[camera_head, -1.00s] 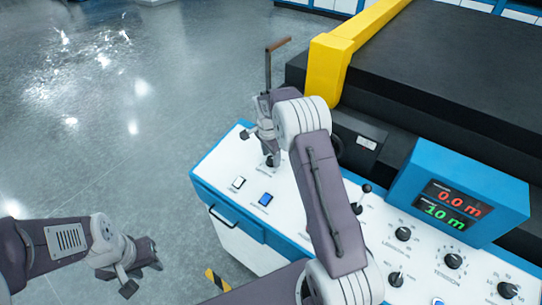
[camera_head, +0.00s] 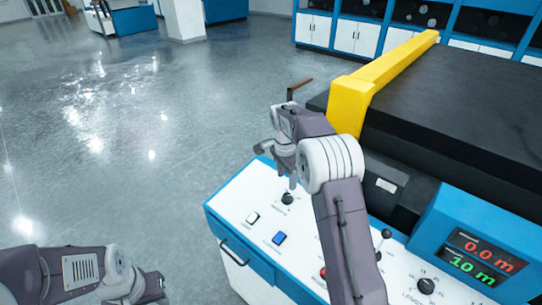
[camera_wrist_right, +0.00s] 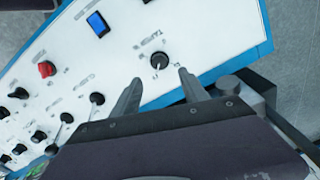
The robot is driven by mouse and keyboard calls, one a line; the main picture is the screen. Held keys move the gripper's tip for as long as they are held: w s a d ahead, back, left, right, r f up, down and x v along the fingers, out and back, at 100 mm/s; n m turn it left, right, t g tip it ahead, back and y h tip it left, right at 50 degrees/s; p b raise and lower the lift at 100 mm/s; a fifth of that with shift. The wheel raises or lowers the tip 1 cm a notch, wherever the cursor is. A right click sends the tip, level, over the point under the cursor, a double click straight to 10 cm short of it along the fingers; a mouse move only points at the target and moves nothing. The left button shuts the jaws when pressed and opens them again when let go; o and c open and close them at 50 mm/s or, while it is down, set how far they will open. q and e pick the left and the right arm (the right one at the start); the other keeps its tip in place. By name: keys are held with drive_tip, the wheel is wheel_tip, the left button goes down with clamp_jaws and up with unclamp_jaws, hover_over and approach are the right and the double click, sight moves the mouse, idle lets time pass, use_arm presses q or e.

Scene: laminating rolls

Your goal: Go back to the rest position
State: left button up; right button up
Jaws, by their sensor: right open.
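My right gripper (camera_head: 284,160) is above the white control panel (camera_head: 240,200), near its far left corner. In the right wrist view its two fingers (camera_wrist_right: 160,90) are apart with nothing between them. A black knob (camera_wrist_right: 159,60) sits on the panel just beyond the fingertips; it also shows in the head view (camera_head: 288,198), below the gripper and apart from it. My left gripper (camera_head: 150,287) is low at the left, over the floor and clear of the panel. Its fingers are too unclear to judge.
The panel carries a blue button (camera_head: 279,238), a white button (camera_head: 252,218), a lever (camera_head: 382,240) and a display (camera_head: 475,255) reading 0.0 m and 10 m. A yellow bar (camera_head: 350,100) and black machine body stand behind. Open floor (camera_head: 120,150) lies left.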

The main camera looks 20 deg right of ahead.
drive_tip(key=s+a+r+n, duration=0.1)
drive_tip(key=s+a+r, duration=0.3)
drive_tip(key=s, duration=0.3)
drive_tip(key=s+a+f+n, duration=0.1)
drive_tip(key=s+f+n, duration=0.4)
drive_tip(key=s+n, duration=0.2)
drive_tip(key=s+a+f+n+y, duration=0.1)
drive_tip(key=s+a+f+n, duration=0.1)
drive_tip(key=s+f+n, duration=0.2)
drive_tip(key=s+n, duration=0.3)
drive_tip(key=s, duration=0.3)
drive_tip(key=shift+s+a+f, duration=0.2)
drive_tip(key=shift+s+f, duration=0.05)
drive_tip(key=shift+f, duration=0.15)
